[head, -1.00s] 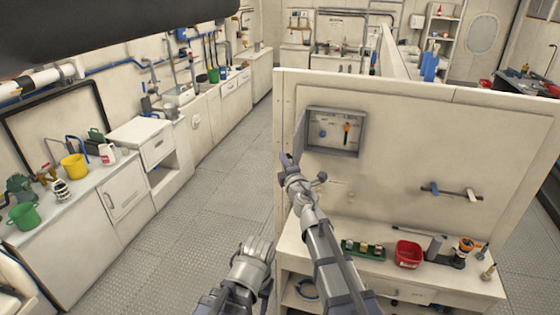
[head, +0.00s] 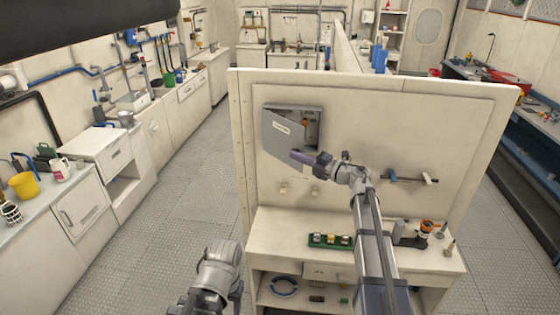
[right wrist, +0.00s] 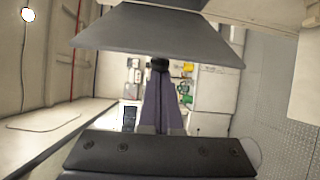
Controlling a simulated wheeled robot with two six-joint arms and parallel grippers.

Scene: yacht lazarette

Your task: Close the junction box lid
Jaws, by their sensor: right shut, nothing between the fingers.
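The grey junction box (head: 318,117) is mounted on the near face of the partition wall. Its lid (head: 281,130), hinged on the left and bearing a pale label, stands partly closed. It covers the left of the opening, and some of the inside shows at the right. My right gripper (head: 298,157) is shut and empty at the lid's lower right edge; I cannot tell if it touches. In the right wrist view, its purple fingers (right wrist: 160,100) lie together below a grey panel (right wrist: 157,40) that looks like the lid. Of my left arm only a link shows, not its gripper.
Below the box, a bench (head: 280,225) carries a green tray (head: 330,241) of small parts and several small items at its right. A handled bar (head: 410,179) sticks out of the wall right of my arm. The floor left of the partition is clear.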

